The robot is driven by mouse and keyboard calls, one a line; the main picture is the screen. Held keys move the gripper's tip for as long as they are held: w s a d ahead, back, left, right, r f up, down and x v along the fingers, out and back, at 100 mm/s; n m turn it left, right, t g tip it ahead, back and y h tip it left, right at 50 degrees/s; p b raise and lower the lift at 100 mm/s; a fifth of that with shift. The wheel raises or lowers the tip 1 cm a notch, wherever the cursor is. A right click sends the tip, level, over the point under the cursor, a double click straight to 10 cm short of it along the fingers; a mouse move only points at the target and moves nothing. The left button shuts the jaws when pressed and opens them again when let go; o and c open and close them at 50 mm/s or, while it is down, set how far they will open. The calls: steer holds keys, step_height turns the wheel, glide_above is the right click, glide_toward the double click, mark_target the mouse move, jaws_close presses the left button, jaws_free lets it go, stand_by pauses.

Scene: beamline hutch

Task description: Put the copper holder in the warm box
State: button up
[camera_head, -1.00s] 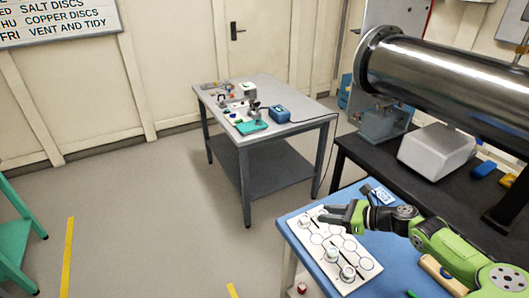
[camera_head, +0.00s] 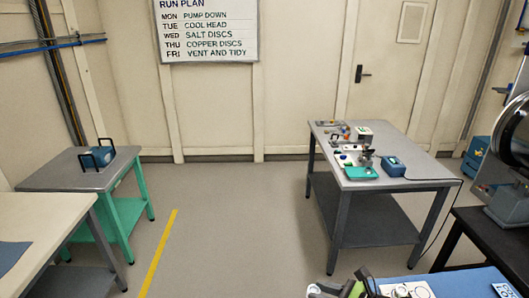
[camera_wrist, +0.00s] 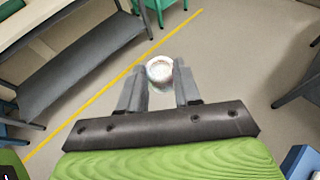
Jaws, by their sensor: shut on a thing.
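My gripper (camera_wrist: 160,78) is shut on a small round holder (camera_wrist: 159,69) with a pale, shiny top, seen between the fingertips in the wrist view over open floor. Its copper colour cannot be made out. In the head view only part of my gripper (camera_head: 343,289) shows at the bottom edge, and the holder cannot be made out there. A blue box with black handles (camera_head: 98,157) stands on the green-legged table at the left. A smaller blue box (camera_head: 393,166) sits on the grey table at the right. No readable label tells which is the warm box.
The grey table (camera_head: 420,171) also carries a teal tray (camera_head: 360,173) and small instruments. A white bench (camera_head: 40,222) stands at the near left. The floor between is clear, crossed by a yellow line (camera_head: 158,252). A blue-topped table (camera_head: 455,284) is at the bottom right.

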steer(key=w+d+f+m+t+h, duration=0.5)
steer(key=w+d+f+m+h, duration=0.1)
steer(key=m+h, duration=0.4)
steer(key=shift+w+d+f+h, duration=0.4)
steer(key=shift+d+f, duration=0.1)
steer(key=shift+f, duration=0.6)
steer(key=shift+s, duration=0.15)
